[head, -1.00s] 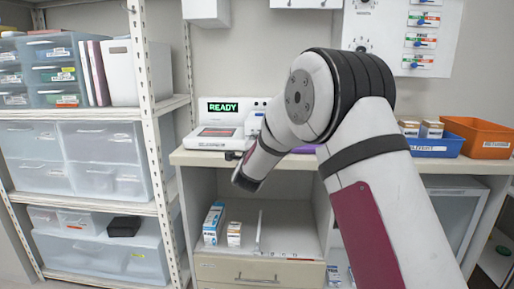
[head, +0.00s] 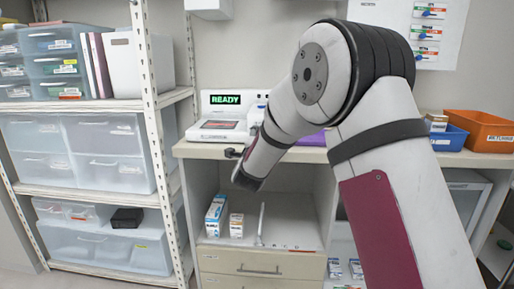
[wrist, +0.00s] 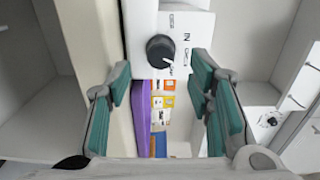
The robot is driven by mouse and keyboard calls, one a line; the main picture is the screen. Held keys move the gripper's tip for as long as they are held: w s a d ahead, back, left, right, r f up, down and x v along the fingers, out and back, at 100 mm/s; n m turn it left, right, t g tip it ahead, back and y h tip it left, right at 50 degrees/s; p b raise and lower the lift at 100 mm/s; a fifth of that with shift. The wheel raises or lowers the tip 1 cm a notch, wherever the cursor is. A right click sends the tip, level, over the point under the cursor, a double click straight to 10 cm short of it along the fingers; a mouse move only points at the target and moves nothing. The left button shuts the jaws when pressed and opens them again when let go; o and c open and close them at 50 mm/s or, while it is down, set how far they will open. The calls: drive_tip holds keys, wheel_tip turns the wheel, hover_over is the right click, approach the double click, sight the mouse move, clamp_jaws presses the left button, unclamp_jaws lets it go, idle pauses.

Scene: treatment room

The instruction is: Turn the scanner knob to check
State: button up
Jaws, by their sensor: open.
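The scanner (head: 222,128) is a white device on the counter in the head view, with a green lit "READY" display (head: 225,99). My arm hides its right side. In the wrist view a round black knob (wrist: 160,48) with a white pointer mark sits on a white panel (wrist: 185,22) with "IN" printed beside it. My gripper (wrist: 162,92) is open, its teal-padded fingers apart and nothing between them. The knob appears beyond the fingertips, near the middle of the gap, and I see no contact. In the head view my gripper is not clearly visible.
A blue bin (head: 450,138) and an orange bin (head: 480,131) stand at the counter's right. Small boxes (head: 215,215) stand in the open cubby below. A shelf of clear drawers (head: 75,150) is at left. Another knob (wrist: 272,120) shows at right in the wrist view.

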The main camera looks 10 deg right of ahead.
drive_tip(key=v, duration=0.8)
drive_tip(key=shift+s, duration=0.3)
drive_tip(key=shift+r, duration=0.1)
